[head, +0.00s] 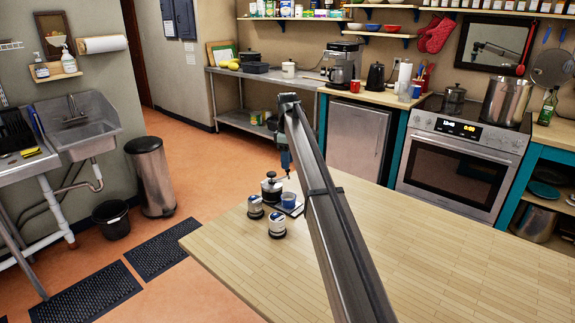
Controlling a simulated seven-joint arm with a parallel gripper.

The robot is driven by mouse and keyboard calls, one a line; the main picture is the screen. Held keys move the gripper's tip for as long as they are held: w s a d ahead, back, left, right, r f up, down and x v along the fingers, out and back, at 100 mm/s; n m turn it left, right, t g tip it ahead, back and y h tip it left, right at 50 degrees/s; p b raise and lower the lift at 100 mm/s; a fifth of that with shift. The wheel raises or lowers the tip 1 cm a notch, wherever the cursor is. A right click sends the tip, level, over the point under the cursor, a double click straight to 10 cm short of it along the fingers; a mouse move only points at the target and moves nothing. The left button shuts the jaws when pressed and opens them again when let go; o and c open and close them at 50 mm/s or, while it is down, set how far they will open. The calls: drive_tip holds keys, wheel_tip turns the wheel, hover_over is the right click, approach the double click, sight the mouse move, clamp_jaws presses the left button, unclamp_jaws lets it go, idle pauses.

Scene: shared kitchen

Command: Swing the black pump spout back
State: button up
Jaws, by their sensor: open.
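A small silver canister (271,190) with a black top (271,175) stands near the far left corner of the wooden table. The black top may be the pump spout, but it is too small for me to tell which way it points. My gripper (287,177) hangs down just right of the canister's top, above a blue cup (289,199). It is small in view and partly covered by my arm. It is open, and I see nothing held in it. I cannot tell whether it touches the spout.
Two lidded jars, one left (255,208) and one nearer (277,227), stand close to the canister. The cup sits on a dark mat or tray (294,211). The wooden table (440,262) is bare to the right. A sink (85,125) and bin (151,178) stand far left.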

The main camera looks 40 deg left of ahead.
wheel_tip(320, 180, up, 11)
drive_tip(key=shift+r, duration=0.15)
idle(0.7)
